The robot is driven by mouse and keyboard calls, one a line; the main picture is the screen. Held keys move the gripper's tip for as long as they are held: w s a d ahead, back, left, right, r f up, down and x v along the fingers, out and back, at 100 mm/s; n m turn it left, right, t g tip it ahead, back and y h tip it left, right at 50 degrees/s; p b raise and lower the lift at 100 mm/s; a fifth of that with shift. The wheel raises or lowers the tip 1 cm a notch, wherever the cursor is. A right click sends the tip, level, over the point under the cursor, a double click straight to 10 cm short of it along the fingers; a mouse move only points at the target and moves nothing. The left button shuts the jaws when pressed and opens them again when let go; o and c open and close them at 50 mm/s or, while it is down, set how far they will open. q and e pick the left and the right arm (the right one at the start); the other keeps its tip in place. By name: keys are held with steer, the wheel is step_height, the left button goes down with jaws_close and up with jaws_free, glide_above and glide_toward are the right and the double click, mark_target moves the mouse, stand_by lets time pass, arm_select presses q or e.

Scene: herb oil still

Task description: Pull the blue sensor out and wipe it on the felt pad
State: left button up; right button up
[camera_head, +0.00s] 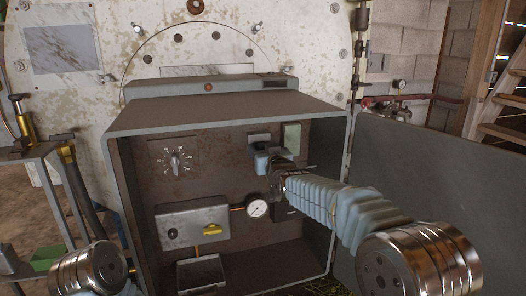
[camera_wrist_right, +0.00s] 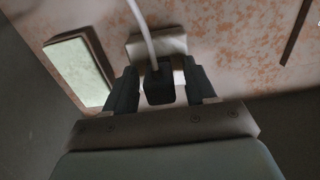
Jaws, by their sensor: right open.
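My right gripper (camera_head: 274,169) reaches into the open grey cabinet (camera_head: 235,113), toward the upper right of its back wall. In the right wrist view its two dark fingers (camera_wrist_right: 160,90) stand apart, one on each side of a dark block with a pale cable; its blue colour is not clear there. This block, apparently the sensor (camera_wrist_right: 159,86), sits in front of a pale plate (camera_wrist_right: 157,46) on the wall. Contact with the fingers cannot be told. A pale green pad (camera_head: 291,137), likely the felt pad, is beside it and also shows in the wrist view (camera_wrist_right: 78,70). My left gripper is out of view.
On the cabinet's back wall are a dial knob (camera_head: 175,161), a round gauge (camera_head: 257,208) and a grey box with a yellow lever (camera_head: 212,230). A small tray (camera_head: 203,276) is below. The open door (camera_head: 440,175) extends to the right.

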steer(key=shift+c, duration=0.4)
jaws_close()
steer(key=shift+s, duration=0.1)
steer(key=shift+b+v, duration=1.9)
steer(key=shift+v, duration=1)
